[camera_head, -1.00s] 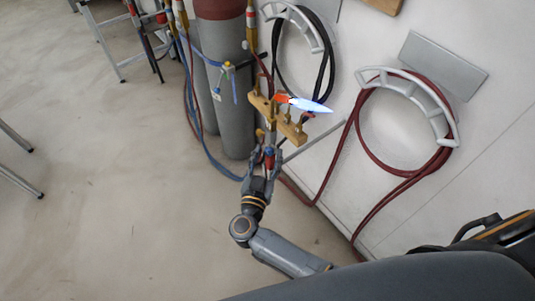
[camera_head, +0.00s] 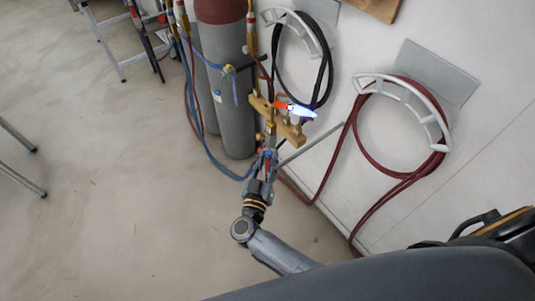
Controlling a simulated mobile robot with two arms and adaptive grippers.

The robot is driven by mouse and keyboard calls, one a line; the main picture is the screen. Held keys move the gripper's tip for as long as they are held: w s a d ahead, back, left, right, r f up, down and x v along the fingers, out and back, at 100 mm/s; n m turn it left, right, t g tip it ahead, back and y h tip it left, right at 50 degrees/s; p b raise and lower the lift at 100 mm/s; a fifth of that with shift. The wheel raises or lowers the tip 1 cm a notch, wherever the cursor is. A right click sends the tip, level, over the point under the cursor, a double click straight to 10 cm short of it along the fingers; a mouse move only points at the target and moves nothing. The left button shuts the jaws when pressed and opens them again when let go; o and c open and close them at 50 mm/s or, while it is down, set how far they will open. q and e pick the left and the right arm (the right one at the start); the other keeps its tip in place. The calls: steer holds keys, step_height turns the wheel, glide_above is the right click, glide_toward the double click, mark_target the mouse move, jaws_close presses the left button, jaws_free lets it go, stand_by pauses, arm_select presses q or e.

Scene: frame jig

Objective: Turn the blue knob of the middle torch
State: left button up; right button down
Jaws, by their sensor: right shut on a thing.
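The middle torch stands at the yellow-brown holder (camera_head: 290,134), and a blue-white flame (camera_head: 302,112) points right from an orange-red tip (camera_head: 281,105). My right gripper (camera_head: 267,159) is at the torch's lower end, below the holder. Its fingers are shut on the small blue knob, which they mostly hide; spots of blue and red show between and beside them. How far the knob is turned is too small to tell. My left gripper is not in view.
Grey gas cylinders with red tops (camera_head: 228,80) stand behind the torch. Red hose (camera_head: 366,150) and black hose (camera_head: 329,72) hang on wall racks at the right. Blue hose (camera_head: 205,148) runs down beside the cylinders. The floor at left is mostly clear.

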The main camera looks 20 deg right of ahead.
stand_by(0.3)
steer(key=c, duration=1.1)
jaws_free()
steer(key=shift+v, duration=3.8)
